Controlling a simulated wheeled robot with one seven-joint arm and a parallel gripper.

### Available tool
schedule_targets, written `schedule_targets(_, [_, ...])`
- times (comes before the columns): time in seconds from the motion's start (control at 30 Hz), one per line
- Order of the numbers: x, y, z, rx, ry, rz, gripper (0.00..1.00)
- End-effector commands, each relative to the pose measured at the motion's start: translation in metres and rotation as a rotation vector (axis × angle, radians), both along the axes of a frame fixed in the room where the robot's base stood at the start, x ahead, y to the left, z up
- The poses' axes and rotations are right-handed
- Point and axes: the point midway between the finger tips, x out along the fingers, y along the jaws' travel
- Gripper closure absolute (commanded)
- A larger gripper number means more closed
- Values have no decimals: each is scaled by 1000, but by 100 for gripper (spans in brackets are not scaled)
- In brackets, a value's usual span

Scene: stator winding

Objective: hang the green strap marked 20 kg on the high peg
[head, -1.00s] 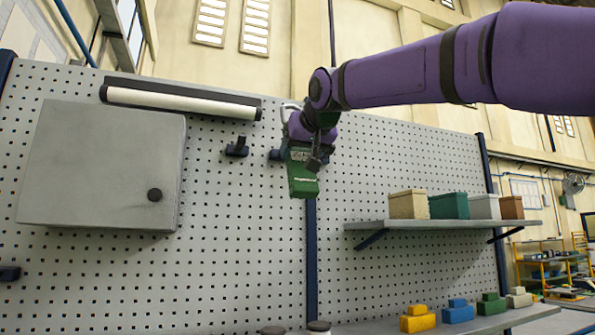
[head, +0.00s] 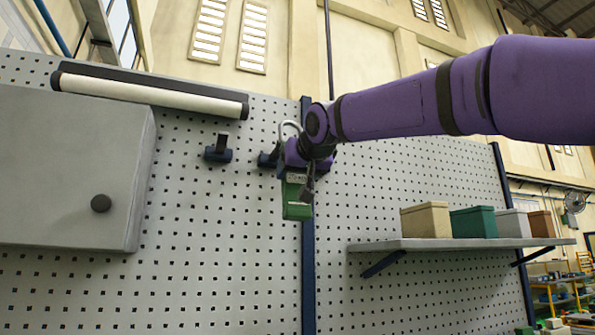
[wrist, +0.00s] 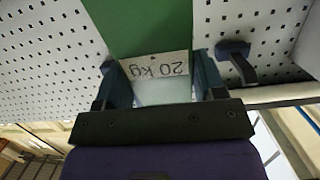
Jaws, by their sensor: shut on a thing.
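The green strap (head: 297,208) hangs below my gripper (head: 300,178) in front of the pegboard in the head view. In the wrist view the green strap (wrist: 150,28) has a white label reading "20 kg", upside down, between the two fingers of my gripper (wrist: 157,68). My gripper is shut on it. A pale loop (head: 289,127) shows above the gripper. A dark blue peg (head: 268,159) is just left of the gripper, partly hidden by it; I cannot tell whether the loop touches it. Another peg (head: 218,150) sits further left, bare. One peg (wrist: 237,60) shows right of the strap in the wrist view.
A grey cabinet (head: 75,170) and a long lamp (head: 150,93) are on the pegboard (head: 220,260) at left. A shelf (head: 450,243) with several boxes stands out at right. The board below the strap is clear.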

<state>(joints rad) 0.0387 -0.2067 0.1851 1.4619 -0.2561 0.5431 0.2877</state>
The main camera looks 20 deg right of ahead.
Motion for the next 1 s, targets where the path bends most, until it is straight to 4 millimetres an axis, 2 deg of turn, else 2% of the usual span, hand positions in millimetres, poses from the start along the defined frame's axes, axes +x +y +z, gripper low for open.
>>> schedule_targets(1.0, [51,0,-4,0,-2,0,72])
